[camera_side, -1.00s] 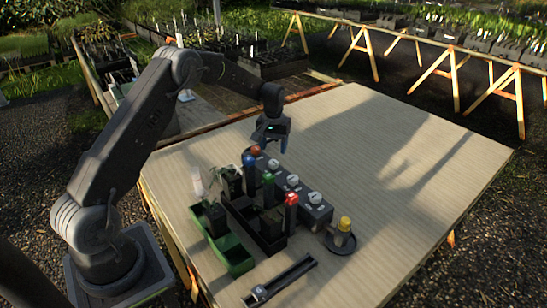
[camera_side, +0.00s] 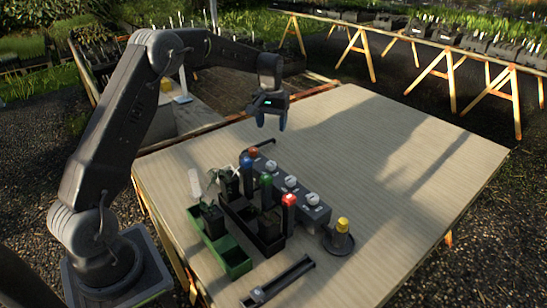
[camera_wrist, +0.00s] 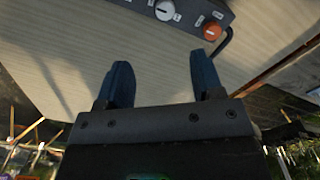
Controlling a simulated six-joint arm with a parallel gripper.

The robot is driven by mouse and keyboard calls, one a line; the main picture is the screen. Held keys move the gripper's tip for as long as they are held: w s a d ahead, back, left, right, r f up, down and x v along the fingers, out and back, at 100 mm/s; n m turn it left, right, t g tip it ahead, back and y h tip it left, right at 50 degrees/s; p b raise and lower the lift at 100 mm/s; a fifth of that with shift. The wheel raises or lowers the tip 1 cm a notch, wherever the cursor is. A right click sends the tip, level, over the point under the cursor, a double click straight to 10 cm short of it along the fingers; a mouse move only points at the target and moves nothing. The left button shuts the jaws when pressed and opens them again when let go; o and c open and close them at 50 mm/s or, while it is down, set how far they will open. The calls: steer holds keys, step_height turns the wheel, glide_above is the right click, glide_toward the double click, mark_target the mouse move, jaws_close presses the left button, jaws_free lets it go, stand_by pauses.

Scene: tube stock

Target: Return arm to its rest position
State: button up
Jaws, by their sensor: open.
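My gripper (camera_side: 271,121) hangs above the far left part of the wooden table (camera_side: 400,180), clear of everything on it. In the wrist view its two blue fingers (camera_wrist: 163,88) stand wide apart with nothing between them. My arm is raised and bent, reaching over from its base at the lower left.
Below the gripper are a grey control box (camera_side: 312,205) with white knobs, a black rack with coloured-cap tubes, a green tray (camera_side: 235,262) with pots, and a yellow-capped tube (camera_side: 342,226) on a round dark base. A black rail (camera_side: 280,281) lies in front. The table's right half is clear.

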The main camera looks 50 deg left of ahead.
steer(key=s+d+r+m+t, duration=0.3)
steer(key=s+d+r, duration=1)
steer(key=s+r, duration=0.1)
steer(key=s+d+f+m+t, duration=0.1)
steer(key=s+d, duration=0.2)
steer(key=s, duration=0.5)
steer(key=s+d+f+m+t, duration=0.1)
steer(key=s+d+m, duration=0.1)
steer(key=s, duration=0.7)
steer(key=shift+s+d+m, duration=0.25)
steer(key=shift+d+m, duration=0.05)
steer(key=shift+d, duration=0.5)
